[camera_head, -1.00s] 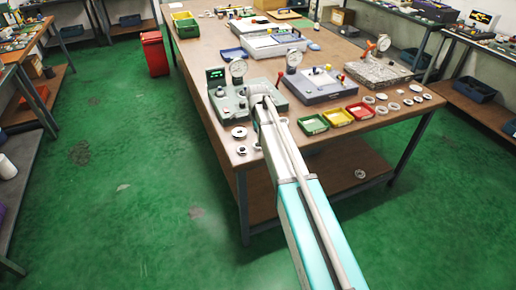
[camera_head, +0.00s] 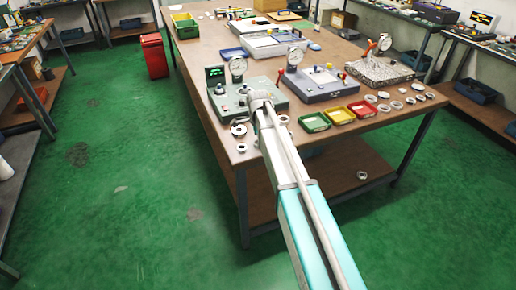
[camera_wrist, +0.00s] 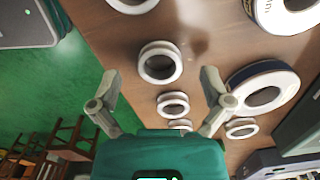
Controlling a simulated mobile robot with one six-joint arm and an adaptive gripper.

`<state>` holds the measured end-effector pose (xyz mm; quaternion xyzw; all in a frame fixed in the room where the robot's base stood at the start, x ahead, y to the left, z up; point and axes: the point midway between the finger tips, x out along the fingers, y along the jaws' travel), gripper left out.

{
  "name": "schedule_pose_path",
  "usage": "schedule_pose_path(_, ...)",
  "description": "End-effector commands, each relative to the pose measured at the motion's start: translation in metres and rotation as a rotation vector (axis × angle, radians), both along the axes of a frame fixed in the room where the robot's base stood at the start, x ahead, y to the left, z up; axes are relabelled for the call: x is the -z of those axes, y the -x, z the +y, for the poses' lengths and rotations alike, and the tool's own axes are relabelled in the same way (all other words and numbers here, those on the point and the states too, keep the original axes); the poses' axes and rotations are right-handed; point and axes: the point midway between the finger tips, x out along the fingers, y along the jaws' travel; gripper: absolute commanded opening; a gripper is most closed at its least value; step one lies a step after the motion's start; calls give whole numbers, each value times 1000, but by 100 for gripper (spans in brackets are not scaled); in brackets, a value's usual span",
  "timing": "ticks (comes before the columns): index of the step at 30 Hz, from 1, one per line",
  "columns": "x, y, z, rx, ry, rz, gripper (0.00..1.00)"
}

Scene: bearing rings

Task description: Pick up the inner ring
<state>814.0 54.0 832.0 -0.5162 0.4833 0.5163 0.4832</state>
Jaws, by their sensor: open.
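Several pale metal rings lie on the brown tabletop. In the wrist view, one small ring (camera_wrist: 160,62) lies between and beyond the fingertips of my gripper (camera_wrist: 160,82). A second small ring (camera_wrist: 172,104) lies closer to the gripper body, also between the finger lines. Which of them is the inner ring I cannot tell. My gripper is open, with nothing between its fingers.
Larger rings (camera_wrist: 262,88) lie to the right in the wrist view. A grey gauge device (camera_head: 222,101) stands just behind my arm's end. Green, yellow (camera_head: 340,115) and red trays stand to its right. The table's (camera_head: 205,60) left edge is close, with green floor beyond.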

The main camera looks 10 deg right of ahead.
Motion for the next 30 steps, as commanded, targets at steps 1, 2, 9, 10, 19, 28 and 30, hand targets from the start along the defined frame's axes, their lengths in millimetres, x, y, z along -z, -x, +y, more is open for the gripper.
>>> schedule_pose_path(1, 6, 0, 0, 0, 0, 0, 98)
schedule_pose_path(2, 7, 0, 0, 0, 0, 0, 98)
schedule_pose_path(9, 9, 0, 0, 0, 0, 0, 98)
schedule_pose_path(10, 9, 0, 0, 0, 0, 0, 98)
schedule_pose_path(19, 8, 0, 0, 0, 0, 0, 98)
schedule_pose_path(28, 8, 0, 0, 0, 0, 0, 72)
schedule_pose_path(30, 8, 0, 0, 0, 0, 0, 59)
